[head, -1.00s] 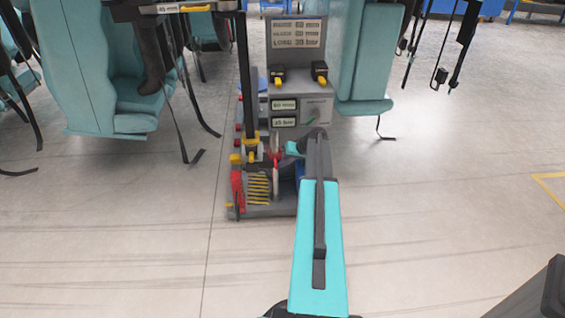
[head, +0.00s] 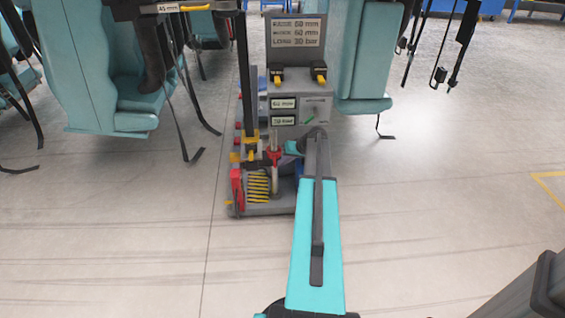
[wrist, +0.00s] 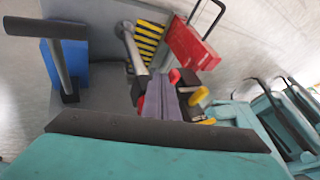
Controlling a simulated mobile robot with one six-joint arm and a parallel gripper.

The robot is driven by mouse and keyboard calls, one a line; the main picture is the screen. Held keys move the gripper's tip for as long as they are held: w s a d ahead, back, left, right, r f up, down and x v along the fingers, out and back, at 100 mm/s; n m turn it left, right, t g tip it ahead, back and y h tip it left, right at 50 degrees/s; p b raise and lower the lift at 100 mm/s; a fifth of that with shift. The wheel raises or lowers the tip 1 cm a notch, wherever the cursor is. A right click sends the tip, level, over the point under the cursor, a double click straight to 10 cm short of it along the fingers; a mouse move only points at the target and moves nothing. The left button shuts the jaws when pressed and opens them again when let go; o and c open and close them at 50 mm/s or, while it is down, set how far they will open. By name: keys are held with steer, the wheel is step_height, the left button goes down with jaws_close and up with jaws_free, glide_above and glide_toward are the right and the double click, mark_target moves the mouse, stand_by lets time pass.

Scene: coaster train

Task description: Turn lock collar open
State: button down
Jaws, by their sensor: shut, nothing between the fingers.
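A red collar-like part (head: 273,155) sits on an upright grey rod (head: 275,182) at the front of the test stand; I take it for the lock collar. In the wrist view a red part (wrist: 175,76) shows around the ends of my grey fingers, and more red lies beside them. My gripper (wrist: 165,84) is shut with nothing between its fingers, right at the red part. Whether it touches the part cannot be told. In the head view my arm's end reaches the part from the right, and the fingers are too small to make out.
The grey stand (head: 300,135) has small displays, a knob and a sign (head: 296,32). A yellow coil or striped piece (head: 257,186) and a red box (wrist: 190,42) with a black handle are close by. Teal seats with hanging straps flank the stand.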

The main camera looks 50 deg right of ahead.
steer(key=s+d+f+p+v, duration=0.1)
steer(key=d+p+v, duration=0.1)
steer(key=v, duration=0.9)
steer(key=shift+s, duration=0.45)
steer(key=shift+w+a+r, duration=0.1)
steer(key=shift+a+r, duration=0.05)
steer(key=shift+r, duration=0.05)
